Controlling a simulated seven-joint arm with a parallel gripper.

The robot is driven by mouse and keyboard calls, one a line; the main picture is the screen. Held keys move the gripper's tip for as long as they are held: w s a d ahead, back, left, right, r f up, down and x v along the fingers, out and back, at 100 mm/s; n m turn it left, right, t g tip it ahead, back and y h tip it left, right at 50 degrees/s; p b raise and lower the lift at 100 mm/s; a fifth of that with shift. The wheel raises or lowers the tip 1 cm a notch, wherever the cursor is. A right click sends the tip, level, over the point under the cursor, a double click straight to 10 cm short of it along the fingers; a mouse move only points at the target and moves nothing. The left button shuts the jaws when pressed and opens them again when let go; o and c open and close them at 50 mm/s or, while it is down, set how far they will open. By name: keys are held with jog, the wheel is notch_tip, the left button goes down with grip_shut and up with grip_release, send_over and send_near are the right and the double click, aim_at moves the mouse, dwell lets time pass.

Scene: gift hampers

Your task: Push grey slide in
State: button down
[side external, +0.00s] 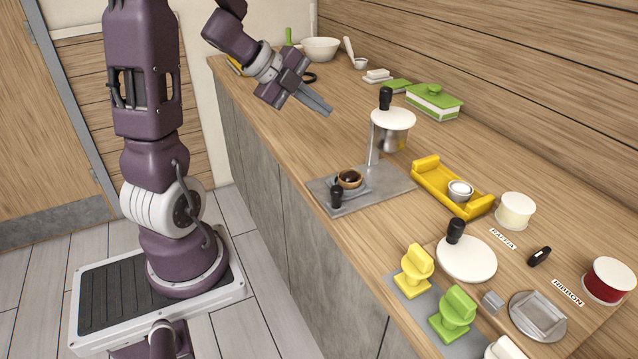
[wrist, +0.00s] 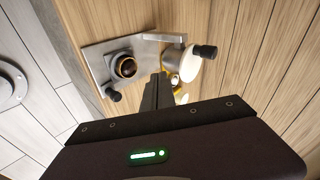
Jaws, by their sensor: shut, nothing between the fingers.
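A grey base plate (side external: 385,190) lies on the counter with a grey upright post (side external: 373,143). On its near left part sits what looks like the grey slide (side external: 357,190), with a black knob (side external: 337,197) and a round wooden cup (side external: 350,179) holding something dark. In the wrist view the plate (wrist: 98,60), knob (wrist: 113,95) and cup (wrist: 125,67) show at upper left. My gripper (side external: 328,112) is shut and empty, in the air to the upper left of the plate, apart from it. Its fingers (wrist: 160,78) point toward the post area in the wrist view.
A white disc (side external: 393,119) with a black knob tops a metal cylinder behind the post. A yellow tray (side external: 430,180) with a small white cup stands to the right. A green-lidded box (side external: 434,101) is behind. Spools and coloured stands fill the near right counter. Counter left of the plate is clear.

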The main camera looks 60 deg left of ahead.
jog(key=s+d+f+m+g+h, duration=0.1)
jog(key=s+f+m+g+h, duration=0.35)
jog(key=s, duration=0.65)
jog(key=w+d+f+n, duration=0.1)
jog(key=w+d+f, duration=0.5)
jog(key=f, duration=0.3)
jog(key=shift+w+f, duration=0.25)
jog(key=shift+w, duration=0.3)
jog(key=shift+n, duration=0.25)
